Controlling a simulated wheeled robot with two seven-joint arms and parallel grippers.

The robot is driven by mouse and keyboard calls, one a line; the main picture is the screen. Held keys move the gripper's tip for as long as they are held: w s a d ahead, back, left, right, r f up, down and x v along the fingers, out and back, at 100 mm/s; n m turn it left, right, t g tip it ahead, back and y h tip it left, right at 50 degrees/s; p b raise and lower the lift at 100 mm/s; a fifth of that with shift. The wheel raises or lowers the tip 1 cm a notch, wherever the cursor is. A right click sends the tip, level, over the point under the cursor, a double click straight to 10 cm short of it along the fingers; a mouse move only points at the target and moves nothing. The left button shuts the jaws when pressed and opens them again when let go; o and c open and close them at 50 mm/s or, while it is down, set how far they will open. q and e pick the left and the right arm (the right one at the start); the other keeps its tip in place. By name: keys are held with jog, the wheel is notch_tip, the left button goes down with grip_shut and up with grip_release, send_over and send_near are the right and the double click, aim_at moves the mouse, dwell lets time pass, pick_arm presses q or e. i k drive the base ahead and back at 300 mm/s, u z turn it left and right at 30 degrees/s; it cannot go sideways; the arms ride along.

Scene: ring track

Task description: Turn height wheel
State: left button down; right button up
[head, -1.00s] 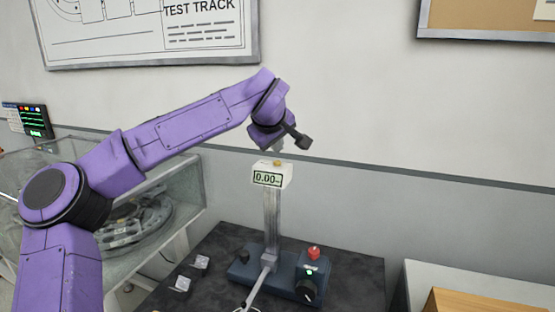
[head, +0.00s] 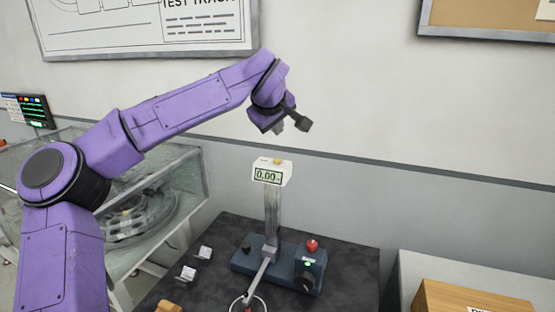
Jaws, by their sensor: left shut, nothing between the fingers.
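A dark blue stand (head: 256,262) on the black table carries an upright grey post with a white display box (head: 272,174) on top, reading 0.00. A small yellow knob (head: 277,161) sits on the box. A black round knob (head: 304,283) is on the stand's front right, and a smaller black knob (head: 246,247) is at its left. I cannot tell which of these is the height wheel. My left gripper (head: 279,129) points down above the display box, shut and empty, clear of the yellow knob. My right gripper is out of view.
A red button (head: 312,245) and a green light are on the stand. An arm with a ring (head: 247,303) at its end reaches toward the front. A glass case (head: 150,215) is at left, a wooden box (head: 470,300) at right.

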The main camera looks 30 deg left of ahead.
aim_at(304, 280)
jog(key=k, duration=1)
